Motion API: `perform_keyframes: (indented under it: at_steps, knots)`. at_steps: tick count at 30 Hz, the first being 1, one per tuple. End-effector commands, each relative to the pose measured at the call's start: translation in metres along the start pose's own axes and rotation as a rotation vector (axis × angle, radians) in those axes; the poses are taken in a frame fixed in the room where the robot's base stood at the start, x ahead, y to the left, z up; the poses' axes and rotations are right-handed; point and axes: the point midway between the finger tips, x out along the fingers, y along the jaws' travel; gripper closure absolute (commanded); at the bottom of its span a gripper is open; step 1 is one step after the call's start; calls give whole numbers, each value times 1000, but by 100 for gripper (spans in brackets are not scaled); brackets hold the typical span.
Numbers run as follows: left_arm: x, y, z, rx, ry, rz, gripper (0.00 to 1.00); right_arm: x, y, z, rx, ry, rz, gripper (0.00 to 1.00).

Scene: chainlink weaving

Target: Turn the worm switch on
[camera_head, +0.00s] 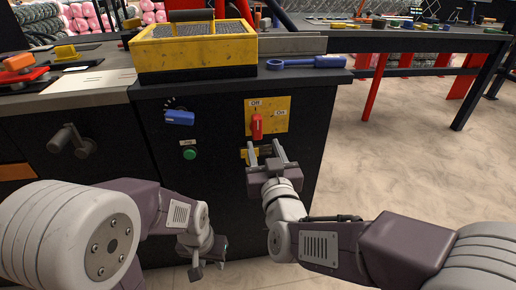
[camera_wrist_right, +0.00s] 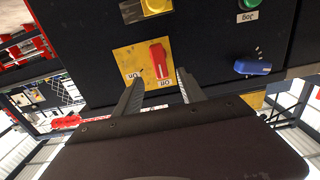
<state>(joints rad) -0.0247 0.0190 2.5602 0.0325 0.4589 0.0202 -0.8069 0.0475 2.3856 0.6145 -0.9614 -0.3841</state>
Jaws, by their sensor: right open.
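The worm switch is a red rotary handle (camera_head: 257,126) on a yellow plate (camera_head: 280,105) on the black cabinet front. "Off" is printed above it and "On" to its right; the handle stands upright, in line with "Off". The red handle (camera_wrist_right: 159,61) appears upside down in the right wrist view. My right gripper (camera_head: 265,148) is open and empty, its fingertips just below the handle in the head view. In the wrist view its fingers (camera_wrist_right: 158,82) flank the handle's near end, with no contact visible. My left gripper (camera_head: 207,260) hangs low left of it, fingers apart and empty.
A blue knob (camera_head: 179,118) and a green button (camera_head: 189,154) sit left of the switch. A valve-like handle (camera_head: 72,141) sticks out farther left. A yellow box (camera_head: 195,50) and a blue wrench (camera_head: 305,63) lie on top. The floor at right is open.

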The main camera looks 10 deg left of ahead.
Motion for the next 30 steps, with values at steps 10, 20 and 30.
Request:
perform_keyframes:
  at_steps: [10,20,30]
  knots:
    - [5,0,0,0,1,0,64,44,1,1,1,0,3,53]
    - [15,0,1,0,0,0,64,90,1,-1,-1,-2,0,53]
    - [14,0,1,0,0,0,64,91,1,-2,-1,-1,0,78]
